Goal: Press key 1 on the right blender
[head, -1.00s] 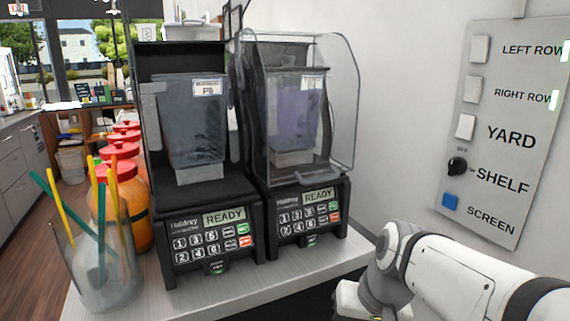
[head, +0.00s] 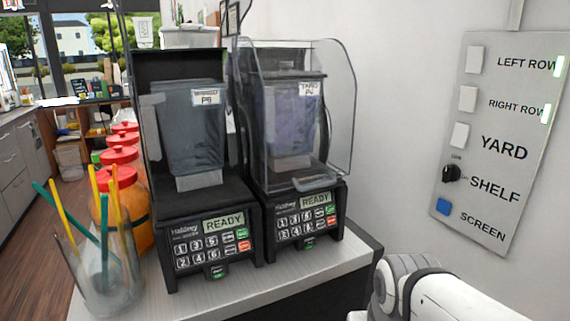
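The right blender (head: 296,130) stands on the counter with its clear cover down over a dark jar. Its keypad (head: 303,219) faces front, with a display reading READY and a row of numbered keys. Key 1 (head: 283,222) is small, at the upper left of that keypad. Part of my white arm shows at the lower right, apart from the blender. My gripper is outside the picture, so its state is hidden.
The left blender (head: 188,130) stands close beside it, also reading READY. A glass of coloured straws (head: 108,275) and red-lidded jars (head: 120,175) are at the left. A switch panel (head: 490,140) is on the right wall. The counter's front right strip (head: 335,258) is bare.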

